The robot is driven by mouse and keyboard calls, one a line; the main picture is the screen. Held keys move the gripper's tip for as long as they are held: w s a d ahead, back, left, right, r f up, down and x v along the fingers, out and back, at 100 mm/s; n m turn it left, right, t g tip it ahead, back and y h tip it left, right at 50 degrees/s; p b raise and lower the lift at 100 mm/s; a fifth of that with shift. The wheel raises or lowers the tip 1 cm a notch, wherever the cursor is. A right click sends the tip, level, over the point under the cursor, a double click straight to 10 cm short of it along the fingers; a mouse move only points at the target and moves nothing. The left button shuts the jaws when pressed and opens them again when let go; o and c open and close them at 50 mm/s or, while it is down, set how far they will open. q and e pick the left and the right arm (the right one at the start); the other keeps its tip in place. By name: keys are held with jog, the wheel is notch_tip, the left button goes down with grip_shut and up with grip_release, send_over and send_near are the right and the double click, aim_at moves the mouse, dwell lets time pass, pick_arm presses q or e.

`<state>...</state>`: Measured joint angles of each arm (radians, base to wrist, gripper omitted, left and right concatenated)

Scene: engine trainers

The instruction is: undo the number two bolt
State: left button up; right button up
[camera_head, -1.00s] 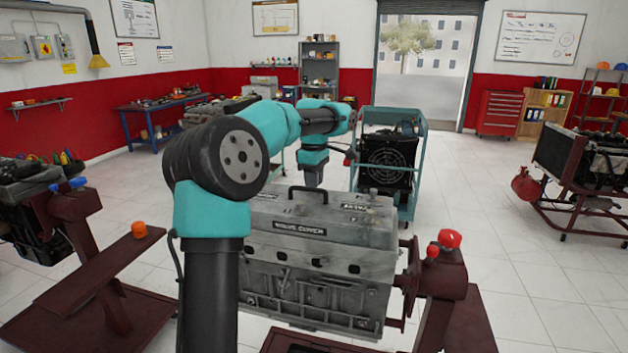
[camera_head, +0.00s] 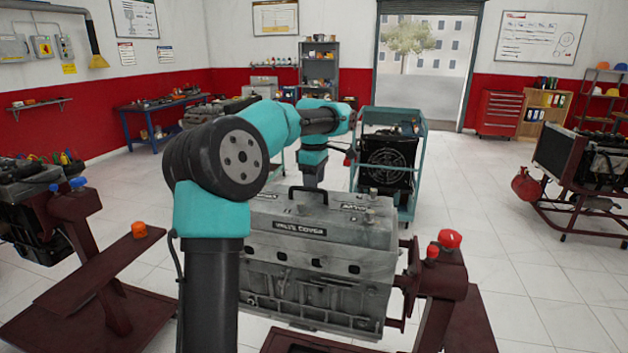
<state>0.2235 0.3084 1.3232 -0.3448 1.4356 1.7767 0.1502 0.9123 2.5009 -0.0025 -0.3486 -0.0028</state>
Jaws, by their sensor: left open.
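The engine (camera_head: 310,270) stands in front of me with a grey valve cover (camera_head: 355,230) on top, marked with a dark label plate. A black handle (camera_head: 325,194) arches over the cover. Small raised bolt-like parts (camera_head: 372,194) show on the cover's top; their numbers are too small to read, so I cannot tell which is number two. My left gripper (camera_head: 313,184) points down at the far side of the cover, behind the handle. It is open, but its fingertips are largely hidden, and I cannot tell whether it touches a bolt. My right gripper is out of view.
A maroon engine stand (camera_head: 440,285) with red caps holds the engine at the right. A teal cart (camera_head: 415,170) with a black radiator-like unit stands behind it.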

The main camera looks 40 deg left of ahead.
pick_arm(q)
notch_tip(320, 180, up, 17)
jog(key=shift+r, duration=0.2)
dwell(1.0)
dwell(0.3)
